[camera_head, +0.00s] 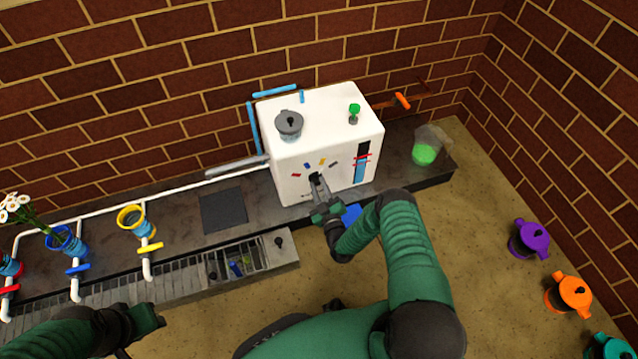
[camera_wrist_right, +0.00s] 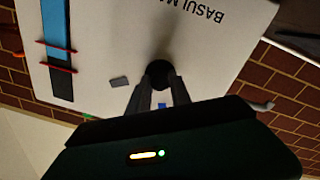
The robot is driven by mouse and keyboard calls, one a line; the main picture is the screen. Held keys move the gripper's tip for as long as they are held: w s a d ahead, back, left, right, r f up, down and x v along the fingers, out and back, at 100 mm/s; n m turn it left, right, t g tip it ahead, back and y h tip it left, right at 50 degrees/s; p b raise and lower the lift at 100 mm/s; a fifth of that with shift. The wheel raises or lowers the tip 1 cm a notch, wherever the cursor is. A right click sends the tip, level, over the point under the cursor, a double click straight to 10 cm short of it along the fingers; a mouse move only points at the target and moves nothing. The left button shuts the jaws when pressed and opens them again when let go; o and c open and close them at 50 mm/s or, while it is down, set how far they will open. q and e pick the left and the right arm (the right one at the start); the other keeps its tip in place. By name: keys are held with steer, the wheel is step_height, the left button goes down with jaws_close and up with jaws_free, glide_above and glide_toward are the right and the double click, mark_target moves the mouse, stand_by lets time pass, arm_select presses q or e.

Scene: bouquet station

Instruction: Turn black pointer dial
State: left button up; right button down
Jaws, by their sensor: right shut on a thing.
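The white box machine (camera_head: 292,180) stands against the brick wall in the head view, with colored marks around a dial on its front. The black pointer dial (camera_head: 315,177) is mostly covered by my right gripper (camera_head: 318,186). In the right wrist view the dial (camera_wrist_right: 159,70) is a dark round knob between the fingertips of my right gripper (camera_wrist_right: 160,88), which is shut on it. The dial's pointer direction is hidden. My left gripper (camera_head: 148,318) is at the lower left, away from the machine; its fingers are not clear.
A grey lidded pot (camera_head: 289,124) and a green knob (camera_head: 354,109) sit on top of the machine. A beaker of green liquid (camera_head: 425,152) stands to its right. White pipes with colored valves run left. Purple (camera_head: 530,240) and orange (camera_head: 572,293) pots stand at right.

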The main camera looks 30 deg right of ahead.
steer(key=shift+n+p, duration=0.45)
steer(key=shift+n, duration=0.65)
steer(key=shift+f, duration=0.1)
steer(key=c, duration=1.2)
jaws_free()
steer(key=shift+o, duration=0.2)
